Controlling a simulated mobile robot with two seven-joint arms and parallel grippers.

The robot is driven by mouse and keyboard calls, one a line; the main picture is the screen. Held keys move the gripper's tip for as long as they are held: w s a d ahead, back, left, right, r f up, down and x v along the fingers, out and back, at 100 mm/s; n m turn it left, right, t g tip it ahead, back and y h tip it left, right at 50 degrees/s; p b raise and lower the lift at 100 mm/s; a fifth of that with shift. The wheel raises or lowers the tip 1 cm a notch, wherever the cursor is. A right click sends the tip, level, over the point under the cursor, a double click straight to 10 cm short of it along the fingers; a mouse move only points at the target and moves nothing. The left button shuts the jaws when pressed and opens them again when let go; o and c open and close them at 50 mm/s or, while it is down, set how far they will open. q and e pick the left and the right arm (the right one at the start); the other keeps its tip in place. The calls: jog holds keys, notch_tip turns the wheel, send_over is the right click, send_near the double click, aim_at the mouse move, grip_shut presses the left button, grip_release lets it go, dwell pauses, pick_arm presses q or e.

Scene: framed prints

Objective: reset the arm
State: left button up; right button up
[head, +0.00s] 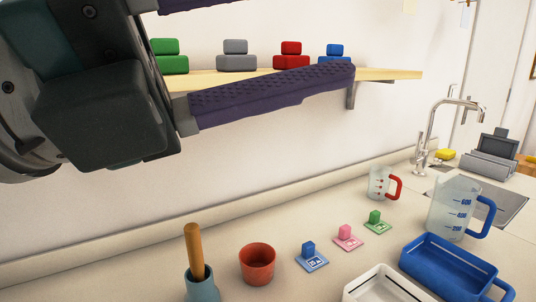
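My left gripper (285,45) fills the upper left of the head view, close to the camera. Its two purple ridged fingers are spread wide apart, and the upper one is mostly cut off by the top edge. I see nothing held between them. The lower finger crosses in front of the wooden shelf (395,74) and hides part of it. My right gripper is not in view.
Stacked green (168,64), grey (237,62), red (291,61) and blue blocks (334,60) sit on the shelf. The counter below holds a terracotta pot (257,265), small coloured stamps, measuring jugs (452,210), a blue tray (412,268) and a sink (507,205).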

pick_arm(q)
jog(key=w+a+r+n+t+y+p, duration=0.1)
jog(key=w+a+r+n+t+y, duration=0.2)
jog(key=n+t, duration=0.35)
jog(key=w+a+r+n+t+y+p, duration=0.1)
jog(key=w+a+r+n+t+y, duration=0.15)
jog(key=a+n+t, duration=0.45)
jog(key=a+f+n+g+y+p, duration=0.25)
jog(key=a+f+n+y, duration=0.75)
jog(key=n+y, duration=0.65)
jog(key=s+f+n+g+h+p, duration=0.25)
jog(key=s+f+n+g, duration=0.35)
jog(key=s+f+g, duration=0.85)
jog(key=s+r+p, duration=0.2)
jog(key=r+p, duration=1.6)
jog(key=p, duration=0.1)
jog(key=s+r+t+p, duration=0.1)
jog(key=s+r+p, duration=0.2)
jog(key=r+p, duration=1.6)
jog(key=shift+s+a+p, duration=0.2)
jog(key=shift+p, duration=0.2)
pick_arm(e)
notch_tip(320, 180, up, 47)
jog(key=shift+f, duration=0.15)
